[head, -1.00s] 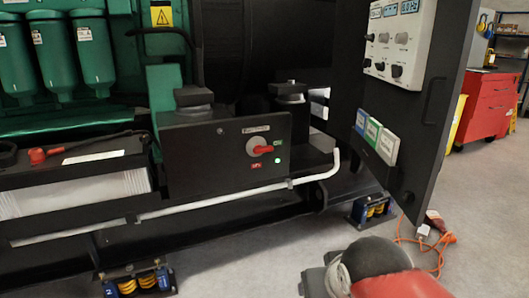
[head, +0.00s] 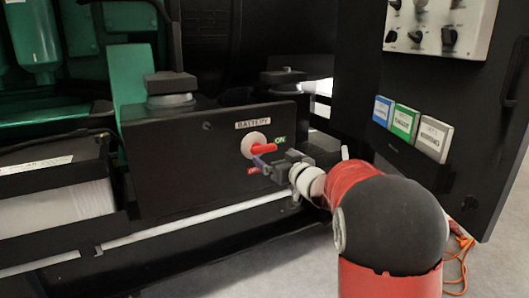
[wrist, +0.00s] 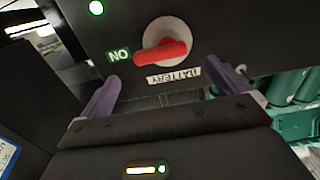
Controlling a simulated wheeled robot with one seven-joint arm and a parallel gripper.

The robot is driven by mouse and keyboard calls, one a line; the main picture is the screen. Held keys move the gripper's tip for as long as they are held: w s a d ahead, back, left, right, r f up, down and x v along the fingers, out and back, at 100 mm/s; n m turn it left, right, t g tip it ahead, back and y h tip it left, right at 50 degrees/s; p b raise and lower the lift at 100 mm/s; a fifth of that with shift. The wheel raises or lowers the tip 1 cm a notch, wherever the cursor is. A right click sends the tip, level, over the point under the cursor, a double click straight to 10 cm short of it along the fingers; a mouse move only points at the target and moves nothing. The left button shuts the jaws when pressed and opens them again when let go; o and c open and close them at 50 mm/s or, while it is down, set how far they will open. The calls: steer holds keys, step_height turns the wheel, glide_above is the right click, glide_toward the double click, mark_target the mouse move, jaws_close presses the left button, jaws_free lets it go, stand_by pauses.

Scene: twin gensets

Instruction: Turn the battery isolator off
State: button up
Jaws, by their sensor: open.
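The battery isolator is a red rotary handle (head: 263,149) on a pale round base, on a black panel (head: 165,150) labelled BATTERY. Its handle lies nearly level and points at the green ON label (head: 281,140). In the wrist view, turned upside down, the handle (wrist: 165,52) points left to ON. My gripper (head: 266,164) is just in front of and below the handle, partly covering the red label. Its purple fingers (wrist: 168,74) are spread wide on both sides of the handle, with nothing between them touching it that I can see.
An open black cabinet door (head: 440,110) with switches and coloured labels stands to the right of my arm. A battery (head: 50,180) is at the left. A pale conduit (head: 190,215) runs below the panel.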

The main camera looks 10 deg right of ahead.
mark_target(266, 150)
steer(key=x, duration=0.6)
steer(key=shift+w+a, duration=0.1)
steer(key=shift+w, duration=0.1)
steer(key=c, duration=0.9)
